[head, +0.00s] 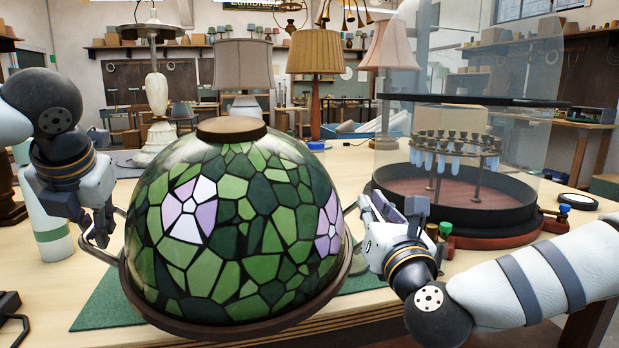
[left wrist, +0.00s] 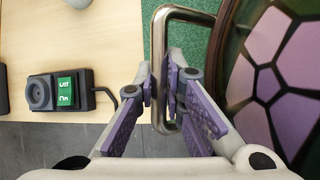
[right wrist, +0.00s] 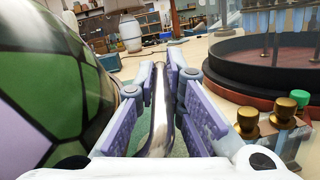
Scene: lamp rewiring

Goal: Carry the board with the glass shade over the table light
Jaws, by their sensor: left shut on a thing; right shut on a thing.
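The glass shade (head: 235,215) is a green leaded dome with white and purple flowers and a brown cap. It sits on a round dark-rimmed board (head: 160,318) with a metal handle at each side. My left gripper (head: 103,232) is shut on the left handle, a bent metal bar (left wrist: 160,75) in the left wrist view. My right gripper (head: 368,215) is shut on the right handle (right wrist: 160,110), seen in the right wrist view beside the shade. Which lamp is the table light I cannot tell. The underside of the board is hidden.
A green mat (head: 95,305) lies below the board. A black switch box (left wrist: 65,92) is at the left. A round dark tray with a glass screen (head: 455,215) and brass and green knobs stands close at right. Several lamps, one with a tan shade (head: 316,52), stand behind.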

